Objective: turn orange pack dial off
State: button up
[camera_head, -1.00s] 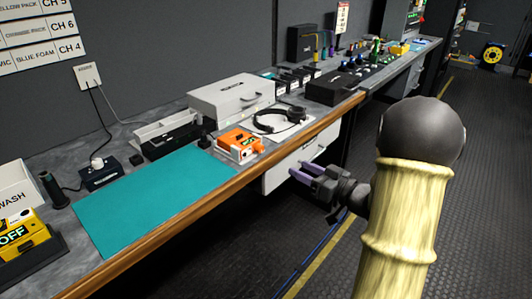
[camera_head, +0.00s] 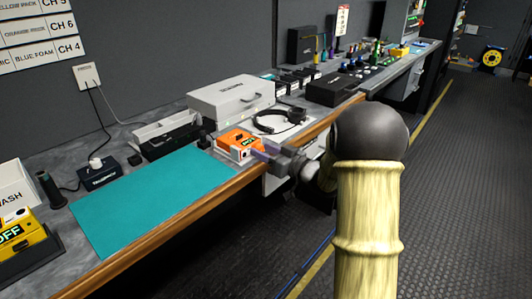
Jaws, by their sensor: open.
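The orange pack (camera_head: 234,142) sits on the workbench, just right of the teal mat, with its front toward the bench edge. A dial is too small to make out clearly, and the pack's right side is close to my fingers. My gripper (camera_head: 262,151) is open and empty, its purple fingers pointing left at the pack's front right corner. I cannot tell whether the fingers touch the pack. My arm comes in from the lower right.
The teal mat (camera_head: 150,200) lies flat and bare. Headphones (camera_head: 282,121) lie behind my gripper, and a light grey case (camera_head: 230,97) stands behind the pack. A yellow pack (camera_head: 16,238) marked OFF is at the far left. The wooden bench edge (camera_head: 190,215) runs below my gripper.

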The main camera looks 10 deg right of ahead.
jog(key=c, duration=1)
jog(key=shift+f+n+b, duration=0.1)
jog(key=shift+n+b, duration=0.25)
jog(key=shift+n, duration=0.15)
jog(key=shift+n+b, duration=0.8)
jog(key=shift+n, duration=0.4)
jog(key=shift+n+b, duration=0.75)
jog(key=shift+n, duration=0.45)
jog(key=o, duration=1)
